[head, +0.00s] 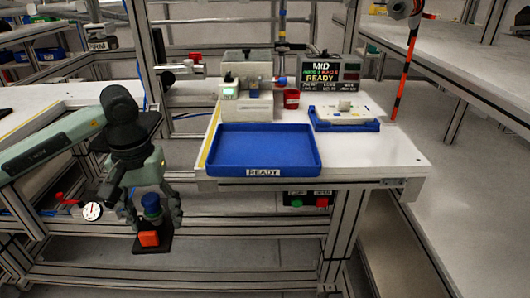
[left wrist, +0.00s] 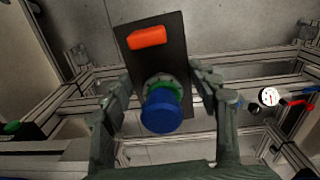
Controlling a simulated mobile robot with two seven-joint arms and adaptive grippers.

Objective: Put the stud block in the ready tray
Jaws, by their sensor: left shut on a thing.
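The stud block is a dark plate with an orange block and a blue-capped stud with a green collar. In the head view the stud block (head: 150,239) hangs at the lower left, in front of the bench and apart from it. My left gripper (head: 152,210) is shut on it around the stud. In the left wrist view the stud block (left wrist: 165,60) sits between the fingers of the left gripper (left wrist: 163,95), blue cap towards the camera. The ready tray (head: 264,172), blue and labelled READY, lies empty at the bench's front left. My right gripper is not in view.
The white bench (head: 375,160) also holds a grey machine (head: 246,100), a small red bin (head: 291,99), a display (head: 330,70) and a white part in a blue holder (head: 345,125). A dial gauge (head: 92,211) is beside my left arm. Bench frame bars are behind the block.

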